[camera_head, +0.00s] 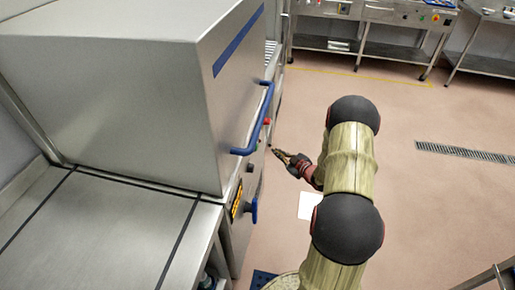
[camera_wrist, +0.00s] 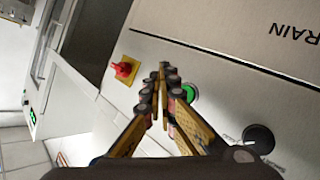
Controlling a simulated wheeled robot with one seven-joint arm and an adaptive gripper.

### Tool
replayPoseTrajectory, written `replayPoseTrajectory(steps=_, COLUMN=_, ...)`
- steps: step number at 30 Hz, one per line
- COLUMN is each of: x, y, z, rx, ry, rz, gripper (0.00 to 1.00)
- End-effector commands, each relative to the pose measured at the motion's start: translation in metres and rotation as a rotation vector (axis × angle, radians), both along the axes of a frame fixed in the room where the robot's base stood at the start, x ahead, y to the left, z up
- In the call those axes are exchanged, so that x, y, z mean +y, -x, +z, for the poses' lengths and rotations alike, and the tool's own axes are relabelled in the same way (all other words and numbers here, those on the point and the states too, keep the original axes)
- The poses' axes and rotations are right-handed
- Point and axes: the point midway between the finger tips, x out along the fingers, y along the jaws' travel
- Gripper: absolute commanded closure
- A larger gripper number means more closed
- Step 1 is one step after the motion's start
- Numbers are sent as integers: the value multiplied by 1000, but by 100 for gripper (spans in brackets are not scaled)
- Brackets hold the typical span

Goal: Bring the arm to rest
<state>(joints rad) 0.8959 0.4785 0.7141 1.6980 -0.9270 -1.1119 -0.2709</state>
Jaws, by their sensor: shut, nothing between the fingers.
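My gripper (camera_head: 284,157) is at the end of my arm, just right of the steel machine's front. It is shut and empty. In the wrist view its fingertips (camera_wrist: 164,74) meet in front of the machine's control panel (camera_wrist: 215,84), close to a lit green button (camera_wrist: 189,93). I cannot tell whether the fingertips touch the panel. My arm is bent, extending forward from the lower middle of the head view.
The steel hood machine (camera_head: 120,85) has a blue bar handle (camera_head: 262,120) near my gripper. A red knob (camera_wrist: 125,69) and a black knob (camera_wrist: 258,138) are on the panel. Steel tables (camera_head: 365,48) stand at the back. The floor (camera_head: 440,210) at right is mostly clear.

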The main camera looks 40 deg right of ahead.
Motion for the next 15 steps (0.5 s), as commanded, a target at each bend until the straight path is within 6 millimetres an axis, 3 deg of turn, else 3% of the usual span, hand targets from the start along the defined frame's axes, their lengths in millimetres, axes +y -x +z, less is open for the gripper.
replayPoseTrajectory(steps=15, x=-1, y=1, z=-4, rx=15, ry=-9, rz=-6, gripper=100)
